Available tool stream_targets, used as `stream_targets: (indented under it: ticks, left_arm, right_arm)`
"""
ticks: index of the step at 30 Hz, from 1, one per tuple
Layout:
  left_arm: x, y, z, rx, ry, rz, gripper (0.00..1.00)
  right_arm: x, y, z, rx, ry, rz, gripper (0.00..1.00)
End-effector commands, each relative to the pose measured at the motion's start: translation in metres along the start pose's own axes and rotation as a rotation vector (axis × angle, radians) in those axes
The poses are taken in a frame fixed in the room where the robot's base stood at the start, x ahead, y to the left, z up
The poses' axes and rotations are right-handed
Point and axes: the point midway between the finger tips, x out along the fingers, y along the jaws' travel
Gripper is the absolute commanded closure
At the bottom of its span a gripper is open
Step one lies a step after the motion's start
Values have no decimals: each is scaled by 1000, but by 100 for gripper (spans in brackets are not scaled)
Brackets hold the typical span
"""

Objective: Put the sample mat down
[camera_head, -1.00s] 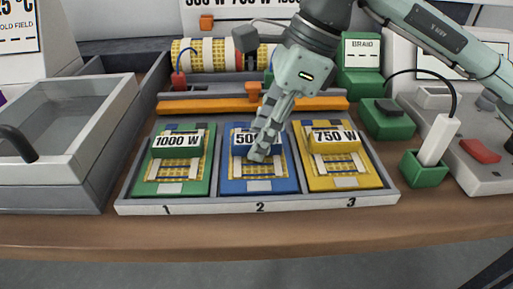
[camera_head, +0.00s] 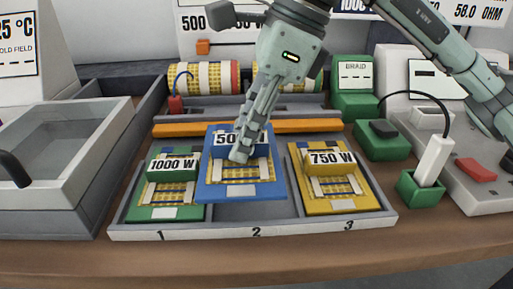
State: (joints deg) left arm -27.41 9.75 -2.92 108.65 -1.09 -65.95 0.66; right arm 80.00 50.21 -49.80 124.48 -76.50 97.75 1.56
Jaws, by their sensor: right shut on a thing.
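The blue sample mat (camera_head: 215,187), with a label that reads 50 and is partly covered by my fingers, is held by my right gripper (camera_head: 242,152). The gripper is shut on it. The mat hangs roughly level above slot 2 of the grey tray (camera_head: 290,232), and its left edge overlaps the green mat in the picture. The green 1000 W mat (camera_head: 150,198) lies in slot 1. The yellow 750 W mat (camera_head: 330,205) lies in slot 3. The bare floor of slot 2 shows below the blue mat. My left gripper is not in view.
An orange bar (camera_head: 190,129) runs behind the tray. A grey open box (camera_head: 60,150) stands at the left. Green blocks (camera_head: 382,145), a white probe in a green holder (camera_head: 420,190) and a grey device with a red switch (camera_head: 476,170) stand at the right.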

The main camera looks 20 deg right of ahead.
Motion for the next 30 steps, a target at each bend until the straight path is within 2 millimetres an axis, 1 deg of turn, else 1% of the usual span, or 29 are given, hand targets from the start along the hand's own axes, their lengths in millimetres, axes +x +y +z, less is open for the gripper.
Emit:
stream_targets:
  ticks: [1, 6, 9, 12, 17, 18, 19, 20, 30]
  left_arm:
    - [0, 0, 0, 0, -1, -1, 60]
    - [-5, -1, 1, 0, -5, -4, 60]
    - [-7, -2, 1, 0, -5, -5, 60]
    - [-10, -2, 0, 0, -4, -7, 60]
    - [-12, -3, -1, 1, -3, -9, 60]
    - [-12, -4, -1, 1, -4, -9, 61]
    - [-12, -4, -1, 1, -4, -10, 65]
    - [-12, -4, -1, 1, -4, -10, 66]
    - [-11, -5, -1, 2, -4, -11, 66]
  right_arm:
    - [-4, 8, 14, -11, -4, -3, 100]
    - [-13, 33, 48, -9, -2, -3, 100]
    - [-18, 44, 64, -6, -3, -3, 100]
    - [-22, 52, 76, -2, -3, -3, 100]
    - [-24, 59, 85, 1, -1, -2, 100]
    - [-24, 60, 86, 1, -1, -2, 100]
    - [-25, 60, 86, 1, -1, -2, 100]
    - [-25, 60, 87, 1, -1, -2, 100]
    - [-25, 60, 86, 2, -1, -2, 100]
